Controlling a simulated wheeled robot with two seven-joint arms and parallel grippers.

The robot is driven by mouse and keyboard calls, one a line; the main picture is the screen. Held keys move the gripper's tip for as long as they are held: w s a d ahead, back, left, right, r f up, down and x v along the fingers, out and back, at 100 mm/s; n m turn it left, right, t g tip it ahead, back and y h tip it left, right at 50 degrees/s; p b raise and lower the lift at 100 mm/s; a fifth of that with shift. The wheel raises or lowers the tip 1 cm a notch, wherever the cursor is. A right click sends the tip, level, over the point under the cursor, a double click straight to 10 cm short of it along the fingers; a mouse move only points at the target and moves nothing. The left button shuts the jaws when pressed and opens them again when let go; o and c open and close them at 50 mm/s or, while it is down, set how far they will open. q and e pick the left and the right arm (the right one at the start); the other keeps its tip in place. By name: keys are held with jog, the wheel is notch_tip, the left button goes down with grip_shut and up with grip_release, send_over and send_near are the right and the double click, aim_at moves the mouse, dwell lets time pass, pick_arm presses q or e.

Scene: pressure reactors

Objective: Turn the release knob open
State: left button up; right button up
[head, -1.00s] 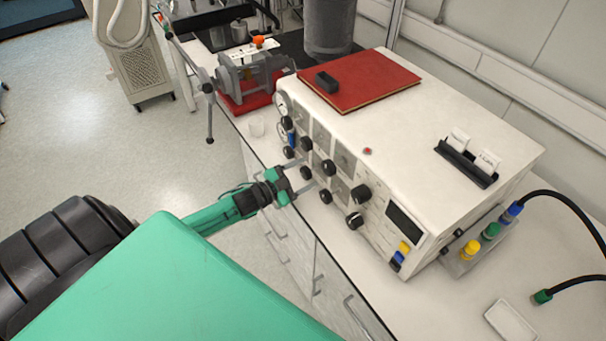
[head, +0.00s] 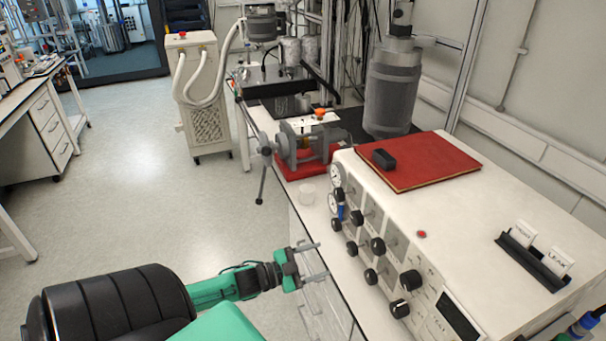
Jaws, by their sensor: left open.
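The white control box (head: 447,208) has a front panel with several black knobs, including one at the lower left (head: 371,276), one above it (head: 378,245) and a larger one at the right (head: 410,280). I cannot read which is the release knob. A blue part (head: 341,212) shows beside the gauges at the panel's far end. My left gripper (head: 319,261) is open and empty, with its two grey fingers pointing at the panel. It is to the left of the knobs and appears apart from them. My right gripper is not in view.
A red book (head: 425,163) with a black block (head: 383,159) lies on the box. Drawers are below the bench edge. The floor at left is clear.

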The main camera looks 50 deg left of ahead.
pick_arm(q)
jog(key=v, duration=0.3)
jog(key=shift+s+a, duration=0.15)
jog(key=shift+s, duration=0.1)
dwell(0.4)
jog(key=s+a+f+n+g+y, duration=0.1)
jog(key=s+a+f+n+y, duration=0.15)
jog(key=f, duration=0.65)
jog(key=s+a+f+n+g+y, duration=0.1)
jog(key=a+f+n+g+y, duration=0.15)
jog(key=f, duration=0.65)
jog(key=s+d+f+n+g+y, duration=0.1)
jog(key=s+f+g, duration=0.1)
jog(key=s+f, duration=0.45)
jog(key=s+d+f+n+g+y, duration=0.1)
jog(key=s+f, duration=0.2)
jog(key=f, duration=0.7)
jog(key=s+d+f+g, duration=0.4)
jog(key=s+d+f, duration=0.5)
jog(key=s, duration=0.3)
jog(key=s+d+f+n+g, duration=0.1)
jog(key=s+d+f+g, duration=0.4)
jog(key=s+d+f, duration=0.4)
jog(key=s+d, duration=0.1)
jog(key=s, duration=0.2)
jog(key=shift+f, duration=0.4)
